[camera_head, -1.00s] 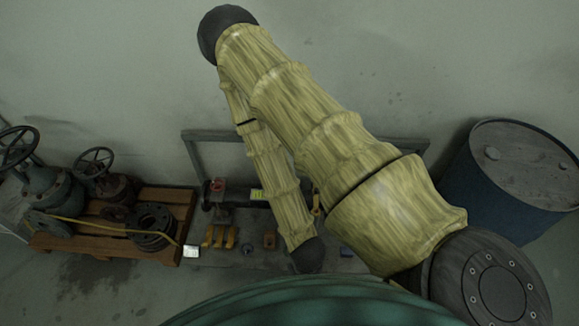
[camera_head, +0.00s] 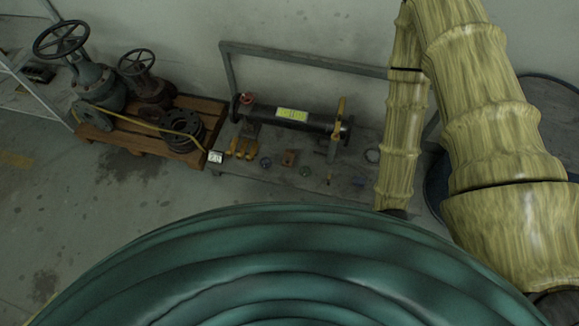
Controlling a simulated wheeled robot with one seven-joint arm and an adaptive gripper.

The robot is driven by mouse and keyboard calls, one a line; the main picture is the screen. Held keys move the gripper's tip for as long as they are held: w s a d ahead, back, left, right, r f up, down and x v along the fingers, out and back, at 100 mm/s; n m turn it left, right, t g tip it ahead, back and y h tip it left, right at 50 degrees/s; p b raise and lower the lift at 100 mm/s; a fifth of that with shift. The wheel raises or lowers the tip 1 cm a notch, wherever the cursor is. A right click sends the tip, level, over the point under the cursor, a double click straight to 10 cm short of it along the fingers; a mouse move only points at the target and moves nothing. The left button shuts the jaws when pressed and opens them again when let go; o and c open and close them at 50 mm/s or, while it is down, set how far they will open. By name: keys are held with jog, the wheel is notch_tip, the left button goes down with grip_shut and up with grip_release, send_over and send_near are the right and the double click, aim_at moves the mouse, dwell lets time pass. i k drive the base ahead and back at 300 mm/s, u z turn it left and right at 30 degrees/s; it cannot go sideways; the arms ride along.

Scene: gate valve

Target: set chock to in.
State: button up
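A dark pipe with a yellow-green label (camera_head: 292,114) lies along the low grey bench (camera_head: 310,184). A red round part (camera_head: 247,98) is at its left end and a yellow upright lever (camera_head: 338,110) near its right end. Yellow pieces (camera_head: 243,148) stand in front of the pipe's left part, and a small brown block (camera_head: 290,158) lies right of them. I cannot tell for certain which of these is the chock, or how it is set.
A wooden pallet (camera_head: 152,149) with old valves and a yellow hose stands left of the bench. A grey rail frame (camera_head: 300,57) runs behind the pipe. A blue drum (camera_head: 436,188) is partly hidden by my arm at right. The floor at left is clear.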

aim_at(288, 157)
jog(key=z, duration=1.85)
jog(key=k, duration=1)
jog(key=u, duration=1.35)
jog(key=i, duration=0.5)
